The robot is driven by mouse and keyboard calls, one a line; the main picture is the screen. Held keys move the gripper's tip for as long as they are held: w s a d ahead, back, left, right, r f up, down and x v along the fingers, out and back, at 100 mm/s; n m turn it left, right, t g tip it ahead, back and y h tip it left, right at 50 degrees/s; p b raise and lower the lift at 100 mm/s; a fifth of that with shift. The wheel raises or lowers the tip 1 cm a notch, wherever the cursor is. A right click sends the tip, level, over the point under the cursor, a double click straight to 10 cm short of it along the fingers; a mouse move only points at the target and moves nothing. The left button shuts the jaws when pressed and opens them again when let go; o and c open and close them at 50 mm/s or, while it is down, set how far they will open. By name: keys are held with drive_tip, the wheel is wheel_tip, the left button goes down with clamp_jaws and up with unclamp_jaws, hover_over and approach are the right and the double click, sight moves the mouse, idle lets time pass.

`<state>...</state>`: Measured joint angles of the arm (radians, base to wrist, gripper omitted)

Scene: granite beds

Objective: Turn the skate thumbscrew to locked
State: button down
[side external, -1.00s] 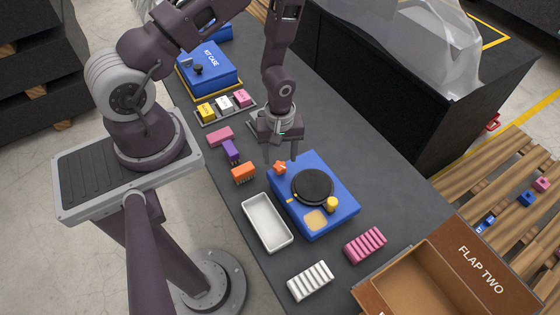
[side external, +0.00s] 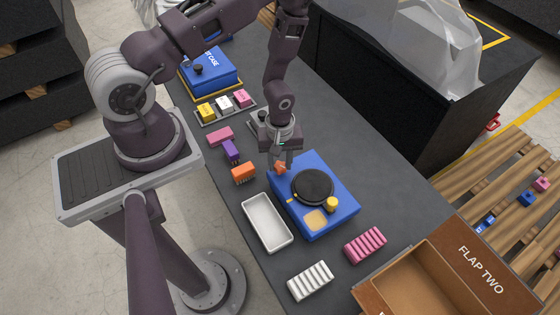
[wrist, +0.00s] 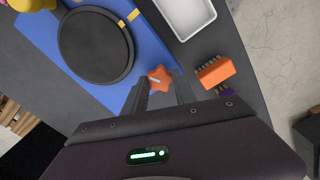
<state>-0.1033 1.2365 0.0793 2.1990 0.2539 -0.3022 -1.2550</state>
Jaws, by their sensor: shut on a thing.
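The thumbscrew is an orange star-shaped knob (wrist: 159,78) with a pale line on its top. It sits at a corner of the blue skate base (side external: 338,213), beside a round black disc (side external: 312,187). In the side view the orange knob (side external: 280,168) is partly hidden by my fingers. My gripper (side external: 281,162) points down over that corner, and in the wrist view my gripper (wrist: 160,88) has a finger on each side of the knob, shut on it. A yellow knob (side external: 332,204) and a small yellow mark lie by the disc's edge.
A white tray (side external: 249,203) lies close beside the blue base. An orange block (side external: 243,173), a purple block (side external: 231,150) and pink blocks are nearby. White (side external: 310,281) and pink (side external: 365,245) ribbed blocks lie toward the front, near an open cardboard box (side external: 485,248).

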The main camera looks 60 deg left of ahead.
drive_tip(key=shift+m, duration=0.3)
drive_tip(key=m, duration=1.7)
drive_tip(key=shift+m, duration=0.3)
drive_tip(key=m, duration=0.5)
drive_tip(key=shift+m, duration=0.4)
drive_tip(key=c, duration=1)
unclamp_jaws()
